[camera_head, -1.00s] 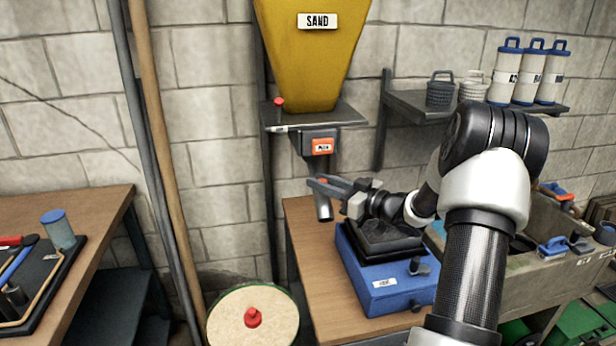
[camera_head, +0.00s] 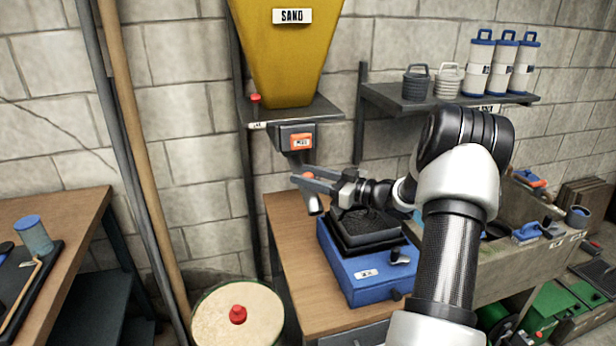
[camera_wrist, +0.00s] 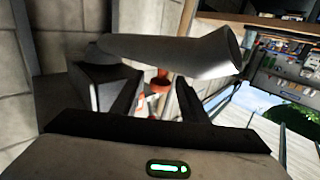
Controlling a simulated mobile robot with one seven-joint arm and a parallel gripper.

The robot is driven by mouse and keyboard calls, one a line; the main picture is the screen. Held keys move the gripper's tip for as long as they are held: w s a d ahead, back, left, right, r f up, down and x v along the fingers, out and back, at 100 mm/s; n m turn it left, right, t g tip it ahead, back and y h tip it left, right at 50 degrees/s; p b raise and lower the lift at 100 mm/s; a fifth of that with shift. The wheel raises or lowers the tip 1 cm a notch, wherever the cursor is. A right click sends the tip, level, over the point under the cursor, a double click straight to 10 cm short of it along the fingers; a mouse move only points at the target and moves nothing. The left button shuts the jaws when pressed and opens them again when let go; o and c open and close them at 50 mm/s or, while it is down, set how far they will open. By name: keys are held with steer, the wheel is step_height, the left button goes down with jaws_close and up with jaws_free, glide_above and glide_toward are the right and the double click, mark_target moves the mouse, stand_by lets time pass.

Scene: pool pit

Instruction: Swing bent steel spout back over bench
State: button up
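The bent steel spout (camera_head: 315,205) hangs under the yellow sand hopper (camera_head: 288,60), its lower end above the wooden bench by the blue machine. In the wrist view the grey spout (camera_wrist: 185,52) runs across the top, its open end to the right. A small red-orange knob (camera_head: 308,176) shows at the spout; the wrist view has it (camera_wrist: 160,82) between my finger tips. My gripper (camera_head: 299,174) is at the spout, its two fingers apart on either side of the knob. Gaps seem to show beside the knob; firm contact cannot be told.
The bench (camera_head: 285,235) carries the blue machine (camera_head: 362,280) with a dark tray on top, close below my gripper. A round lidded drum (camera_head: 230,325) stands left of the bench. A shelf (camera_head: 440,102) with pots and canisters is on the wall; a sink (camera_head: 490,262) is right.

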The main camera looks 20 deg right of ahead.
steer(key=p+v, duration=0.1)
steer(key=v, duration=1.6)
steer(key=shift+s+d, duration=0.15)
steer(key=shift+s, duration=0.05)
steer(key=shift+w, duration=0.1)
